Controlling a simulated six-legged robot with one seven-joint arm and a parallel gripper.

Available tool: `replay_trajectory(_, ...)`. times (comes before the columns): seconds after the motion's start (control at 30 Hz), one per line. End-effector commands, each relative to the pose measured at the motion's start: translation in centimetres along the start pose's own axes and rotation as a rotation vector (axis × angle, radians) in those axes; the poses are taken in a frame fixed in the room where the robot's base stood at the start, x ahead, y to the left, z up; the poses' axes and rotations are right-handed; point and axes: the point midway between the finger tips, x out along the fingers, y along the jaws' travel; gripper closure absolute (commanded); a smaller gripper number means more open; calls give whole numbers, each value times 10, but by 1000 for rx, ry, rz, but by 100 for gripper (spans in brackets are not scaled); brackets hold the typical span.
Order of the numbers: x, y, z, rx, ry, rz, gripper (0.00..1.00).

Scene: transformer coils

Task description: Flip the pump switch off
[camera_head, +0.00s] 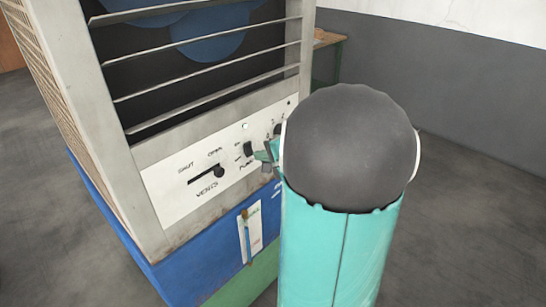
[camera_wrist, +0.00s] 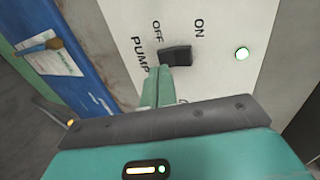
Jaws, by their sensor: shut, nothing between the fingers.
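The pump switch is a small black rocker (camera_wrist: 176,56) on the white control panel (camera_wrist: 215,25). In the head view the switch (camera_head: 248,149) sits just left of my fingertips. My gripper (camera_wrist: 165,72) is shut and empty, its tips at the lower-left edge of the switch, near the OFF side. I cannot tell whether they touch it, or which way the rocker is tipped. My gripper (camera_head: 264,156) is partly hidden behind my arm in the head view.
The vents slider (camera_head: 218,172) is left of the switch. Slats cover the opening above. Floor to the right is clear.

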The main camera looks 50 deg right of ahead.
Motion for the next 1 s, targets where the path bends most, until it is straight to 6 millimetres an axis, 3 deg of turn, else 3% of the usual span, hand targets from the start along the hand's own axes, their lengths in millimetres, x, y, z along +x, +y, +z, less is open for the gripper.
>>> replay_trajectory(0.17,10,0,0,1,-1,0,100)
replay_trajectory(1.0,16,0,1,1,-5,-72,100)
